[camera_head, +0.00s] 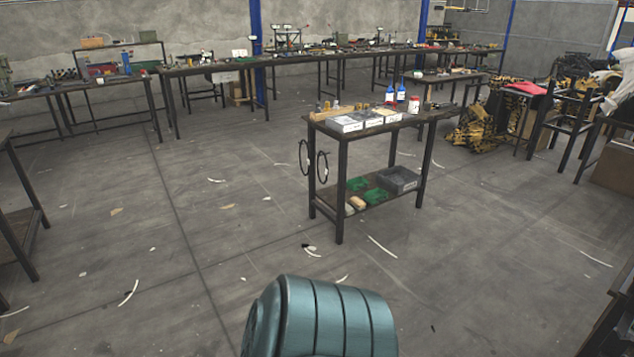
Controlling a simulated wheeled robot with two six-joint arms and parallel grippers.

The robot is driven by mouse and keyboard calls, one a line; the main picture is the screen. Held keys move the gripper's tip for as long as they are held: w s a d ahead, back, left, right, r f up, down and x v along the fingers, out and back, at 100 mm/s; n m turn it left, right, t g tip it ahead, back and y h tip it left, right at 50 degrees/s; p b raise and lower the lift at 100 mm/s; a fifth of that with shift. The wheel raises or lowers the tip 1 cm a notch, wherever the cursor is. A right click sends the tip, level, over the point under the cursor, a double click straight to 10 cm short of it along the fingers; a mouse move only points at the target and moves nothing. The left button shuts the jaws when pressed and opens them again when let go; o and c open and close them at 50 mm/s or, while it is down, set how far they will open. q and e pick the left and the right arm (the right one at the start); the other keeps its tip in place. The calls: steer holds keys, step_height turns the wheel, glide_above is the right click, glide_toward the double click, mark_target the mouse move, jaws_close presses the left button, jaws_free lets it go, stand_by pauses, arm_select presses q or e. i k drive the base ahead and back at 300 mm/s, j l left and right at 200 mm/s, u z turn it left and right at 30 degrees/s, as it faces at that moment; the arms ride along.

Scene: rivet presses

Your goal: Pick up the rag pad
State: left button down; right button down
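I cannot pick out the rag pad for certain at this distance. A flat pinkish-red cloth-like item (530,88) lies on a stand at the right, beside yellow-and-black patterned fabric (478,128). A small table (376,124) stands in the middle, with white-fronted boxes (345,124), blue bottles (390,94) and a white, red-lidded jar (414,104) on top. Its lower shelf holds green trays (375,196), a dark grey crate (398,180) and a small tan block (357,203). Neither of my grippers is in view.
Long cluttered workbenches (215,68) run along the back wall. A dark table (18,215) stands at the left edge, and dark frames (578,110) stand at the right. The grey floor (130,220) is largely open, with scattered scraps and white strips.

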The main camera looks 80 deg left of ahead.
mark_target(350, 210)
steer(key=u, duration=2.6)
steer(key=z, duration=3.05)
steer(key=u, duration=3.05)
steer(key=i+j, duration=0.15)
steer(key=i+j+z, duration=0.1)
steer(key=j, duration=0.25)
steer(key=i, duration=0.05)
